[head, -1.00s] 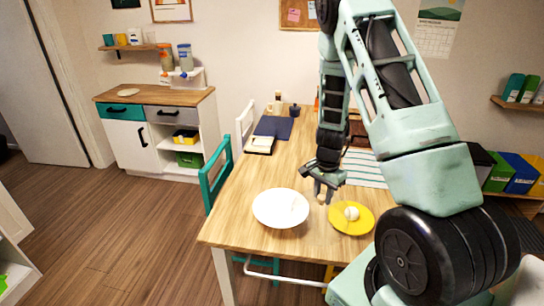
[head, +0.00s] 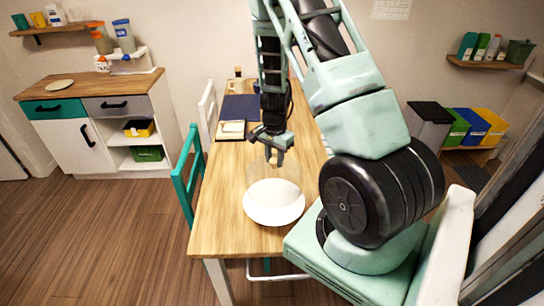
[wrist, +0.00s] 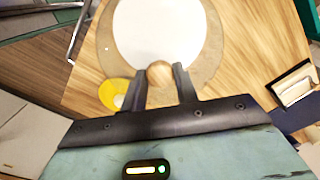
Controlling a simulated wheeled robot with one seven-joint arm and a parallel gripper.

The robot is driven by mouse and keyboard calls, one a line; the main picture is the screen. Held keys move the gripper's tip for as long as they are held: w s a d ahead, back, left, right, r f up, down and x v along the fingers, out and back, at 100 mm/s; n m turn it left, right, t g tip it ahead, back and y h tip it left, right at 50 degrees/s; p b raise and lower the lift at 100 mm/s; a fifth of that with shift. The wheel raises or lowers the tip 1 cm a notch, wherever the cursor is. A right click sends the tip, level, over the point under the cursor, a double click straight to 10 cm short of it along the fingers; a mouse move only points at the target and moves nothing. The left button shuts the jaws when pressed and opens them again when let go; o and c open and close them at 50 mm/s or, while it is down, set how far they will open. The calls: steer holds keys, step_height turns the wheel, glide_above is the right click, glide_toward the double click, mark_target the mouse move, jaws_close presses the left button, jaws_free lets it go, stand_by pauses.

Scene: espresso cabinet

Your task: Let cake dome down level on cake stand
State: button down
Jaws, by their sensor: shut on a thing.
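The cake dome (head: 258,172) is clear glass and faint, with a round wooden knob (wrist: 160,73) on top. My gripper (head: 275,160) is shut on this knob, with one finger on each side in the wrist view (wrist: 161,84). The dome hangs below the gripper and looks roughly upright. The white round cake stand (head: 274,207) is on the table, and the dome overlaps its far part in the head view. In the wrist view the stand (wrist: 155,30) shows through the glass, off toward the top. I cannot tell whether dome and stand touch.
A yellow plate (wrist: 112,92) lies beside the stand, hidden in the head view. A dark blue mat (head: 241,107) and a small light box (head: 232,129) lie farther back on the wooden table (head: 222,200). A teal chair (head: 186,170) stands left.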

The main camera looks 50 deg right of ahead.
mark_target(274, 168)
steer(key=shift+f, duration=0.1)
steer(key=shift+f+b, duration=2.35)
steer(key=shift+f, duration=0.25)
steer(key=shift+f+b, duration=0.75)
steer(key=shift+f, duration=0.1)
stand_by(1.9)
steer(key=shift+c, duration=2.1)
jaws_free()
steer(key=shift+r+p, duration=2.85)
steer(key=shift+r, duration=0.65)
